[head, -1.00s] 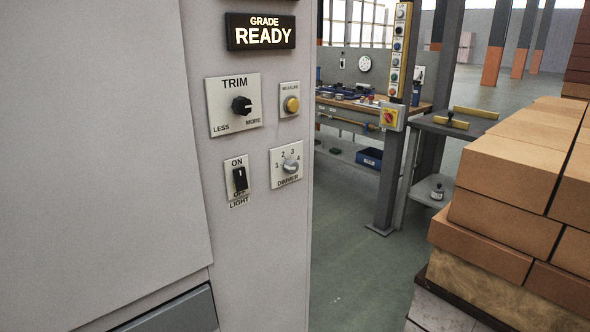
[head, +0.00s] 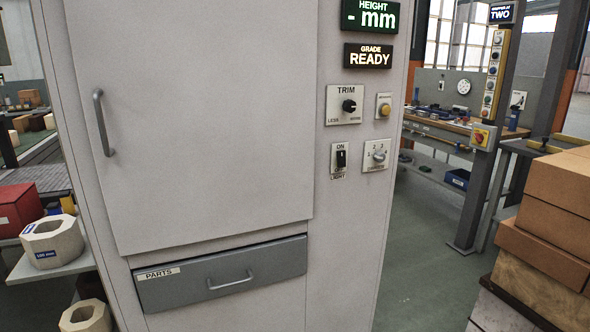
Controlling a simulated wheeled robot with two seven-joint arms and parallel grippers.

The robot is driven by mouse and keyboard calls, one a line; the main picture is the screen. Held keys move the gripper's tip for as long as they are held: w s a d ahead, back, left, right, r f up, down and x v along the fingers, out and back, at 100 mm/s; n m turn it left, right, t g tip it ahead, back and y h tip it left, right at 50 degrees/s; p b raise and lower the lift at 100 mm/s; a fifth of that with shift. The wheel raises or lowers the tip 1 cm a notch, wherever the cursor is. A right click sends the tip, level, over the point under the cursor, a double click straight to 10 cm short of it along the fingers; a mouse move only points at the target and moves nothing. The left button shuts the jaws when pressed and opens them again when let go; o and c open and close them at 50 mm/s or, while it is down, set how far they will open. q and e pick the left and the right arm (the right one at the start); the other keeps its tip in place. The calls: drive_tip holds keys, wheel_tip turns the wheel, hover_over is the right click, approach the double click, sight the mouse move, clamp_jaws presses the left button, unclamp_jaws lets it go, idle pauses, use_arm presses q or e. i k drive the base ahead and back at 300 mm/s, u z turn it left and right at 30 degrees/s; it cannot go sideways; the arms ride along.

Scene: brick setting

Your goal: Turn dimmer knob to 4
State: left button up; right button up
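The dimmer knob (head: 379,155) is a small silver-grey knob on a white square plate, low on the right part of the grey cabinet front. Numbers are printed around it, but they are too small to read well now, and I cannot tell the exact setting. The light switch (head: 341,158), a black rocker marked ON, is just left of it. The black trim knob (head: 349,106) sits above the switch, with a yellow push button (head: 385,110) to its right. Neither of my grippers shows in the head view.
The cabinet (head: 200,120) has a handled door and a PARTS drawer (head: 222,275), both shut. Stacked bricks (head: 555,190) stand at the right. Stone blocks (head: 52,241) and a red box (head: 18,208) are at the left. Green floor (head: 420,260) is open between cabinet and bricks.

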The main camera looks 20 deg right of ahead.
sight(379, 157)
drive_tip(key=u, duration=1.2)
drive_tip(key=i, duration=0.15)
drive_tip(key=z, duration=1.75)
drive_tip(key=i, duration=1.55)
drive_tip(key=z, duration=1.25)
